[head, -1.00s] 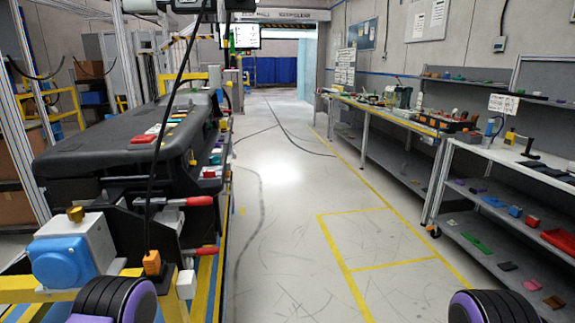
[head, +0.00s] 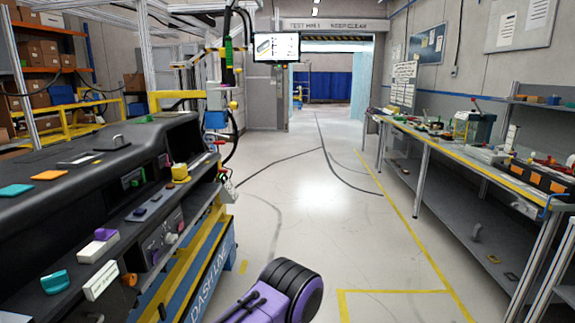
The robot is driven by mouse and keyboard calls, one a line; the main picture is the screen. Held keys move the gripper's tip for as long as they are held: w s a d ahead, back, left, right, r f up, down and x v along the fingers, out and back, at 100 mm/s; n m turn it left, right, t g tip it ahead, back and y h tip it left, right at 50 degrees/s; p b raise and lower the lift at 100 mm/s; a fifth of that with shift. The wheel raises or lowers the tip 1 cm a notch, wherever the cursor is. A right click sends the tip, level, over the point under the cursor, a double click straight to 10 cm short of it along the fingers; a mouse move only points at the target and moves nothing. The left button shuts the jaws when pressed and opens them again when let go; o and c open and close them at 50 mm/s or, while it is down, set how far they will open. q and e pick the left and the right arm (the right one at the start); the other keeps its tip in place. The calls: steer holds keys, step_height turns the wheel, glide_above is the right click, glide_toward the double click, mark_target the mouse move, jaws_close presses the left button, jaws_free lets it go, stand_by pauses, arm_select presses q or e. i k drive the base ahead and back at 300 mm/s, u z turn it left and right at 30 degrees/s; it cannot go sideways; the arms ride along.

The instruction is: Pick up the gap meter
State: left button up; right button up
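I cannot single out the gap meter for certain in the head view. Small objects lie on and in the black dashboard module (head: 125,165) at the left. They include a teal block (head: 15,190), an orange block (head: 48,175), a teal knob-like piece (head: 55,282), a white piece with a purple top (head: 99,245), a white labelled block (head: 101,281) and a yellow round piece (head: 181,172). Neither gripper shows. Only a purple and black part of my arm is in view at the bottom middle, and it covers some floor.
A long workbench (head: 448,152) with tools and bins runs along the right wall. A lower shelf (head: 470,225) is beneath it. A yellow and blue rail (head: 205,262) edges the dashboard stand. The grey floor aisle (head: 320,200) between them is clear, with yellow lines.

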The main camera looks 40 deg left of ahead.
mark_target(178, 171)
steer(key=u, duration=0.1)
steer(key=i, duration=2.4)
steer(key=u, duration=1.3)
steer(key=i, duration=1.15)
steer(key=u, duration=1.2)
